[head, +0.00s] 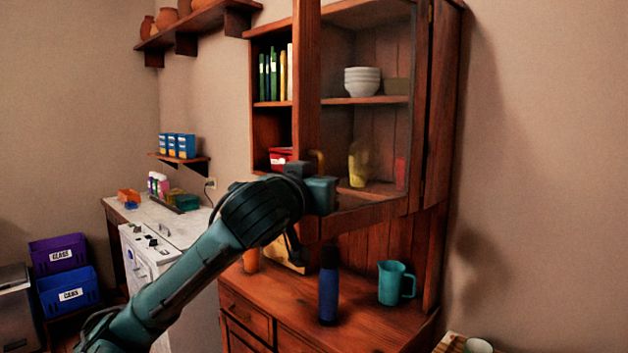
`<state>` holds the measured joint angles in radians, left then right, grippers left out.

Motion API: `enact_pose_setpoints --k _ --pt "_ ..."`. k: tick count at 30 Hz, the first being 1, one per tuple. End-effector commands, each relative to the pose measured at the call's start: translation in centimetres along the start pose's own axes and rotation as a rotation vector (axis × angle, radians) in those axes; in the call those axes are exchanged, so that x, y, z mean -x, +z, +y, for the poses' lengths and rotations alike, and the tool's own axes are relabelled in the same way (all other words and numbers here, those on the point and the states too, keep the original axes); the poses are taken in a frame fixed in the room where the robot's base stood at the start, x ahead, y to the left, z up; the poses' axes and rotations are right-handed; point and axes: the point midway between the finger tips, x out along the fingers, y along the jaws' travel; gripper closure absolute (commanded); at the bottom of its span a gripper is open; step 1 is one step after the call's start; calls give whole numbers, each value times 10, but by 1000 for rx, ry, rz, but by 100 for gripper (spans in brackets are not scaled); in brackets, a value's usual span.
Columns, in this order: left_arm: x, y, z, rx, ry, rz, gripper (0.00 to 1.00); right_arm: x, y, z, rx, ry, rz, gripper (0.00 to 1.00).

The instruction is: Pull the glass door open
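The glass door (305,75) belongs to the upper part of the wooden cabinet. Its wooden frame seems to stand out from the cabinet on the left side, hinged at the right, so it looks partly open. A brass-coloured handle (318,160) shows on the door's left upright. My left gripper (320,192) is at that upright, just below the visible part of the handle. Its fingertips are hidden by its own body, so whether it grips the handle is unclear. My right gripper is out of view.
A blue bottle (328,292) and a teal mug (393,284) stand on the wooden counter (365,325) below the door. Inside are white bowls (362,82) and a yellow item (358,163). Books (275,75) stand in the left compartment. Bare wall lies to the right.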

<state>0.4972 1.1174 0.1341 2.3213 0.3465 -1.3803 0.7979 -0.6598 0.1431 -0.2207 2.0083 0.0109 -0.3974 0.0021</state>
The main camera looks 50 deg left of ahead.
Motion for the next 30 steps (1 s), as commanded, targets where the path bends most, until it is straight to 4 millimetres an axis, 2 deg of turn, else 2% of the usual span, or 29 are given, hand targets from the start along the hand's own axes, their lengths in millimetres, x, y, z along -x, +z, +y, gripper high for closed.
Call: enact_pose_setpoints --k 12,13,20,30 --pt "-1 -3 1 2 3 9 100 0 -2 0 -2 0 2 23" --pt "-1 -3 1 2 3 9 89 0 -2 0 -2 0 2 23" --pt "-1 -2 1 1 3 7 70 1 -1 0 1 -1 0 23" --pt "3 -1 1 1 2 6 68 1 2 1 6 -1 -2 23"
